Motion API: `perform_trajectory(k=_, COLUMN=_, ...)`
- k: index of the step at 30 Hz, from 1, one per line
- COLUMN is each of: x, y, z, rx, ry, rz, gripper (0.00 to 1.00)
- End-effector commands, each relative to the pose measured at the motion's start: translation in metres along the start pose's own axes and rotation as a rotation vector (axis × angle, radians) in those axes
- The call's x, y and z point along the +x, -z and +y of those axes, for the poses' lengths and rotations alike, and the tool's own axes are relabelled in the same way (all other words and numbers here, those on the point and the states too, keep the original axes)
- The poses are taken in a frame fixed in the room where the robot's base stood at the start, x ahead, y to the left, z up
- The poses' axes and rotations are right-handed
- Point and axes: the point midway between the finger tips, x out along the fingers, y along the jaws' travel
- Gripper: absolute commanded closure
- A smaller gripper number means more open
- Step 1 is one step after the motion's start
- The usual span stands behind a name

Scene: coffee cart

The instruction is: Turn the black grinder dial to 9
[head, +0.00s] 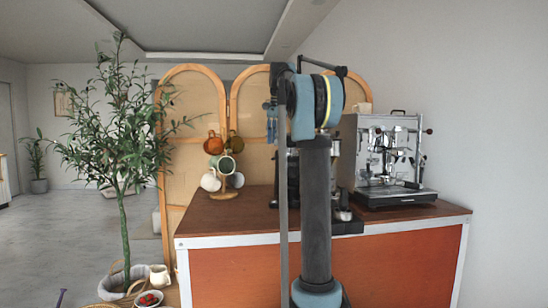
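A dark machine (294,170), which looks like the grinder, stands on the brown counter (240,212). Most of it is hidden behind my upright arm, with only dark strips showing beside the arm. I cannot make out the black dial or its setting. My arm rises in front of the counter and bends at a blue and black joint near the top. My gripper does not show clearly; it seems hidden behind the arm.
A chrome espresso machine (388,155) stands at the counter's right. A mug tree with several mugs (224,164) stands at its left. A potted tree (120,165) and a white pitcher (160,277) are left of the cart. The counter between mug tree and front edge is clear.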

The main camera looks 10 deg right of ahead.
Motion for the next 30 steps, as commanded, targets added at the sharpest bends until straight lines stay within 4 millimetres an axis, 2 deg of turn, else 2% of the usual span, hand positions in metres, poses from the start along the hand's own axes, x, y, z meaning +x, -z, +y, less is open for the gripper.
perform_trajectory(k=6, x=0.035, y=0.0, z=0.0, rx=0.0, ry=0.0, rz=0.0, gripper=0.69)
perform_trajectory(k=12, x=0.059, y=0.0, z=0.0, rx=0.0, ry=0.0, rz=0.0, gripper=0.69)
perform_trajectory(k=18, x=0.069, y=0.0, z=0.0, rx=0.0, ry=0.0, rz=0.0, gripper=0.69)
perform_trajectory(k=26, x=0.069, y=0.0, z=0.0, rx=0.0, ry=0.0, rz=0.0, gripper=0.69)
perform_trajectory(k=29, x=0.069, y=0.0, z=0.0, rx=0.0, ry=0.0, rz=0.0, gripper=0.87)
perform_trajectory(k=30, x=0.069, y=0.0, z=0.0, rx=0.0, ry=0.0, rz=0.0, gripper=0.96)
